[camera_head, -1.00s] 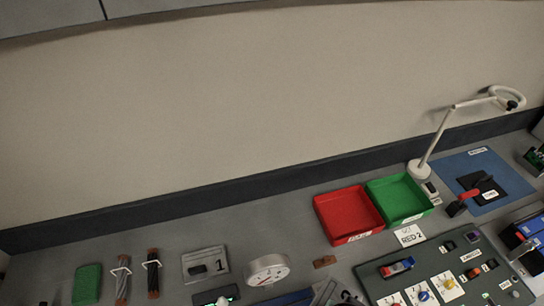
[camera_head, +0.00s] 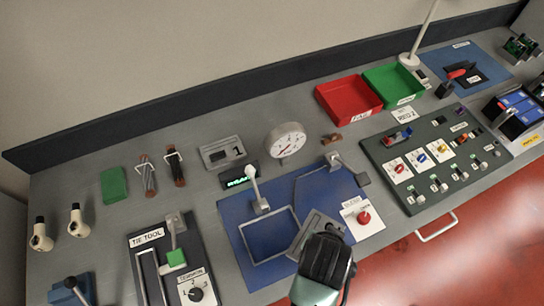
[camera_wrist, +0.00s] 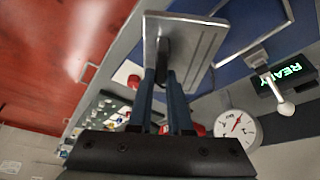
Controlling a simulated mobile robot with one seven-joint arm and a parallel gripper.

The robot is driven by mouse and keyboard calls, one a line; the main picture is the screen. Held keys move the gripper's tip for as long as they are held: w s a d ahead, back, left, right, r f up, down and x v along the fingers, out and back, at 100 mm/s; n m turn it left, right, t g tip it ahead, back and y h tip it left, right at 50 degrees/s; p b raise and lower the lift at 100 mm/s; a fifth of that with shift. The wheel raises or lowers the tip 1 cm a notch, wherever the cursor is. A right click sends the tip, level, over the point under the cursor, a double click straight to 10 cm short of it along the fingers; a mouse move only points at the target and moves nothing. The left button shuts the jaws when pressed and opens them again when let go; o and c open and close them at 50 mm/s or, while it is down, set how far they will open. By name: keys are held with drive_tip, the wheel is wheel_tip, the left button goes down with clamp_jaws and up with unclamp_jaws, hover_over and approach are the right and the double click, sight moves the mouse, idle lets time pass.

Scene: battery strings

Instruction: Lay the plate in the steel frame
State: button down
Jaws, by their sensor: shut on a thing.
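A grey plate (camera_head: 302,236) is held by my gripper (camera_head: 324,238) over the front of a blue mat. The plate's height above the mat is unclear.
A red-knob panel (camera_head: 362,216) stands right of the mat, the TIE TOOL panel (camera_head: 150,238) left of it. The switch board (camera_head: 435,160) is farther right.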

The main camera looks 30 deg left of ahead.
drive_tip(key=s+f, duration=0.1)
drive_tip(key=s+d+f+m+b, duration=0.1)
drive_tip(key=s, duration=0.1)
drive_tip(key=s+f+m+h, duration=0.1)
drive_tip(key=s, duration=0.1)
drive_tip(key=shift+s+d+f, duration=0.15)
drive_tip(key=shift+s+f, duration=0.05)
drive_tip(key=shift+f, duration=0.2)
drive_tip(key=s+d+m+h, duration=0.1)
drive_tip(key=s+m, duration=0.4)
drive_tip(key=s, duration=0.3)
drive_tip(key=shift+g, duration=0.4)
drive_tip(key=w+a+p, duration=0.1)
drive_tip(key=w+a, duration=0.2)
drive_tip(key=a, duration=0.1)
drive_tip(key=w+a+p, duration=0.1)
drive_tip(key=w+a, duration=0.3)
drive_tip(key=w+a+p, duration=0.2)
drive_tip(key=w+a, duration=0.1)
drive_tip(key=a, duration=0.2)
drive_tip(key=shift+w+a+f, duration=0.1)
drive_tip(key=shift+w, duration=0.15)
drive_tip(key=shift+w+a+f+p, duration=0.15)
drive_tip(key=shift+f+p, duration=0.1)
drive_tip(key=shift+f, duration=0.5)
drive_tip(key=shift+w+a+f+p, duration=0.15)
drive_tip(key=shift+f+p, duration=0.1)
drive_tip(key=shift+f, duration=0.75)
drive_tip(key=shift+f, duration=0.15)
